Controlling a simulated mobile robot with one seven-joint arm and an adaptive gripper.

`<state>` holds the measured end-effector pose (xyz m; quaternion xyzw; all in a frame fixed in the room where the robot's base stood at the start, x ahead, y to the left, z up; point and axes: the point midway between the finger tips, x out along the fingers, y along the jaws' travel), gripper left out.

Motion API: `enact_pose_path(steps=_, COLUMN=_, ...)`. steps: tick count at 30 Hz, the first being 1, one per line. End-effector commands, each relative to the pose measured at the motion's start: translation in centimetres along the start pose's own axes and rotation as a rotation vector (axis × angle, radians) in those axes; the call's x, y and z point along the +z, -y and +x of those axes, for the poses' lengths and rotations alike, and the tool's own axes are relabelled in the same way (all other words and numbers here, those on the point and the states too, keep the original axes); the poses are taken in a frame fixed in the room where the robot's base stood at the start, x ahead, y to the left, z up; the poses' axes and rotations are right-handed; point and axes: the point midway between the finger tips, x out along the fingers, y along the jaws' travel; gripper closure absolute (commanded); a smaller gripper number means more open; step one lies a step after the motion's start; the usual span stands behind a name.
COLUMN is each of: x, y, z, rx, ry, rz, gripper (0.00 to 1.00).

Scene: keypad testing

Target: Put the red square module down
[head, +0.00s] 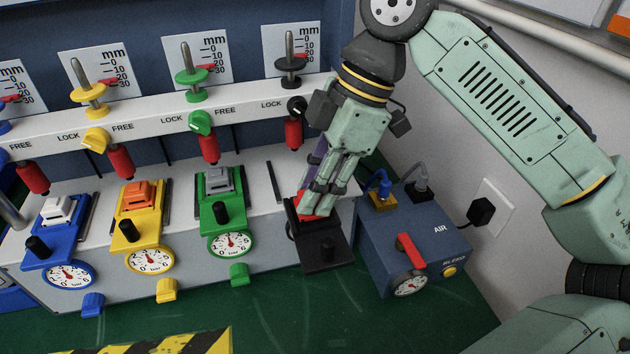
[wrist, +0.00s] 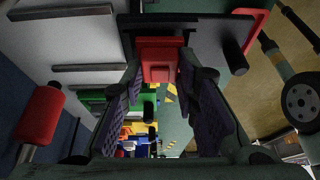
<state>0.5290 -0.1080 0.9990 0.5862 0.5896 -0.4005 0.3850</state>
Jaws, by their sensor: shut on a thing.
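The red square module (head: 305,207) is mostly hidden behind my fingers in the head view. In the wrist view the red square module (wrist: 158,62) shows between the two finger pads. My gripper (head: 318,197) points down and is shut on it; the gripper (wrist: 168,80) also shows in the wrist view. The module is at the upper part of the black fixture (head: 322,250), which has a black knob (wrist: 236,57). I cannot tell whether it rests in the fixture or hangs just above it.
To the left, a white module (head: 58,210) sits in the blue fixture, an orange one (head: 138,193) in the yellow and a grey one (head: 218,180) in the green. A red plunger (head: 293,134) hangs above the black fixture. A blue air box (head: 418,245) stands close right.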

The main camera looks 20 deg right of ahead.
Motion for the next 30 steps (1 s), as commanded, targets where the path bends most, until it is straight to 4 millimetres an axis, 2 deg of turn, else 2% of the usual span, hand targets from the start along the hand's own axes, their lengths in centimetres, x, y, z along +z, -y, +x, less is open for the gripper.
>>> enact_pose_path(steps=10, x=0.27, y=-0.01, z=0.72, rx=0.001, ry=0.000, rz=0.000, gripper=0.98)
enact_pose_path(steps=11, x=0.28, y=-0.01, z=0.72, rx=0.001, ry=0.000, rz=0.000, gripper=0.71)
enact_pose_path(steps=19, x=0.28, y=-0.02, z=0.72, rx=0.001, ry=0.000, rz=0.001, gripper=0.53)
enact_pose_path(steps=30, x=0.22, y=-0.02, z=0.49, rx=0.001, ry=0.001, rz=0.002, gripper=0.52)
